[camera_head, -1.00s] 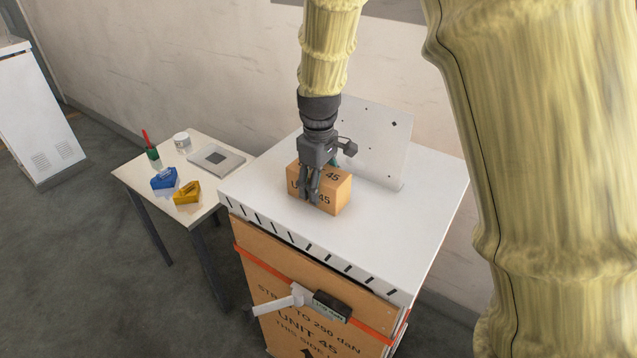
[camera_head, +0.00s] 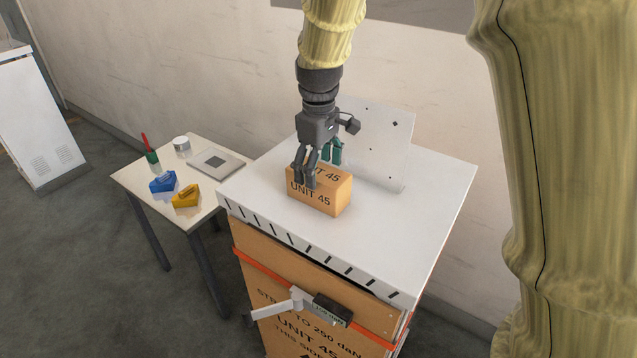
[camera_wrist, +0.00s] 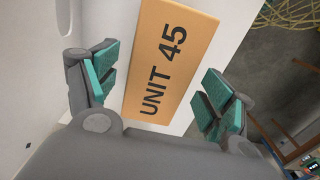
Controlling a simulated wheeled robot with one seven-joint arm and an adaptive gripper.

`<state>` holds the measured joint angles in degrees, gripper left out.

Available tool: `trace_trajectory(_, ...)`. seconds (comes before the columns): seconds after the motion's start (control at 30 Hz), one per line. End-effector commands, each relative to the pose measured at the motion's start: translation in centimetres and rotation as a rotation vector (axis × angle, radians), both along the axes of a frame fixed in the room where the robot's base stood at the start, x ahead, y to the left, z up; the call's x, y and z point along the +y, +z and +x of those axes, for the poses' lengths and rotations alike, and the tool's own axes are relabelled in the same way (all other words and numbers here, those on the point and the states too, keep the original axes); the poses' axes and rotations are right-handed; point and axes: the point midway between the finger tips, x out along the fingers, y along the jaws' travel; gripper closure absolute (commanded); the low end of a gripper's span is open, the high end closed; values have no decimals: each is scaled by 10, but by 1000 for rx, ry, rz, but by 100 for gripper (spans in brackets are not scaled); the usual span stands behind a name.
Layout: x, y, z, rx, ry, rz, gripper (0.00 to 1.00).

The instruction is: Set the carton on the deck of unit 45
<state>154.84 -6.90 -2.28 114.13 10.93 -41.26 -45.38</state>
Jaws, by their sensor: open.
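The carton (camera_head: 322,192) is a small orange-brown box marked UNIT 45. It sits on the white deck (camera_head: 400,222) of the unit, whose wrapped front (camera_head: 290,300) also reads UNIT 45. My gripper (camera_head: 318,168) is open just above the carton, with its fingers at the height of the carton's top. In the wrist view the carton's labelled top (camera_wrist: 168,65) shows between the two teal-padded fingers (camera_wrist: 158,85), with gaps on both sides. The carton's far side is hidden.
A white upright panel (camera_head: 378,150) stands at the deck's back, behind the carton. A side table (camera_head: 130,178) on the left holds a blue block (camera_head: 163,183), a yellow block (camera_head: 186,197), a jar (camera_head: 182,145) and a grey plate (camera_head: 214,164). The deck's front and right are clear.

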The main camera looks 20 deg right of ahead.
Motion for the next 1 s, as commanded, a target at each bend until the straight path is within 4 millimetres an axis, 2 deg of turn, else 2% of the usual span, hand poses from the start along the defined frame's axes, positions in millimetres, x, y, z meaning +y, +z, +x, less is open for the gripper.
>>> trace_trajectory(0.3, 0, 46, 1, -4, 0, 0, 18)
trace_trajectory(0.43, 0, 60, 0, -2, -1, 0, 18)
trace_trajectory(0.63, 0, 69, 0, 0, -1, 0, 18)
trace_trajectory(1.0, 0, 70, 0, 0, -1, 0, 18)
